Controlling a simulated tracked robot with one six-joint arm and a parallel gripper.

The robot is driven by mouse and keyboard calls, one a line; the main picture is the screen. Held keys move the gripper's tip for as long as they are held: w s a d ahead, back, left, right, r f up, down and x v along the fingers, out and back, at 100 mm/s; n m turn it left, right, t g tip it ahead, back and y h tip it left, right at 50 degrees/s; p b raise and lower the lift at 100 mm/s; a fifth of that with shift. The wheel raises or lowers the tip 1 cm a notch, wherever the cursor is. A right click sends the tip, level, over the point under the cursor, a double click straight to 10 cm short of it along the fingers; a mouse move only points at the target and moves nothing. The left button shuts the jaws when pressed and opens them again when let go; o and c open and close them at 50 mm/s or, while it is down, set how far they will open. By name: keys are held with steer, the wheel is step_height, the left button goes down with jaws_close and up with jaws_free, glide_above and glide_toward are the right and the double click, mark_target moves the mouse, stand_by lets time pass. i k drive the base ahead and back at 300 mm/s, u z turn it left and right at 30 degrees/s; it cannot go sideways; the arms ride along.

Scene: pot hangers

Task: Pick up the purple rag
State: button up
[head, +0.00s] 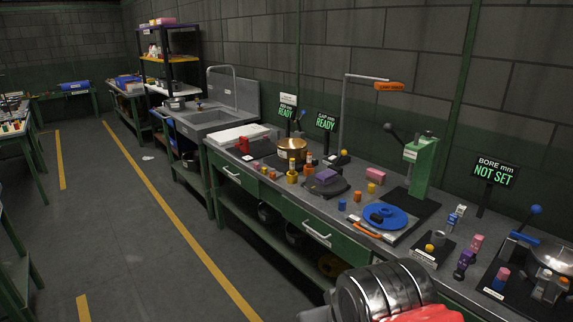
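A small purple folded piece (326,176), which looks like the purple rag, lies on a dark round-edged pad or base on the workbench, near the middle of the head view. Its top and near side show, and nothing covers it. A shiny ribbed metal cylinder and a red part fill the bottom edge, close to the camera; they look like part of my own arm. I cannot make out my gripper's fingers in this view, and nothing touches the purple piece.
The green workbench (232,173) runs along the wall. A brass pot (292,150) and several small bottles stand left of the purple piece. A blue round plate (384,217), a pink block (376,174) and a green press (420,165) are to its right.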

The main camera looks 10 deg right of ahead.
mark_target(327, 177)
steer(key=u, duration=0.05)
steer(key=i, duration=3.3)
steer(key=z, duration=1.05)
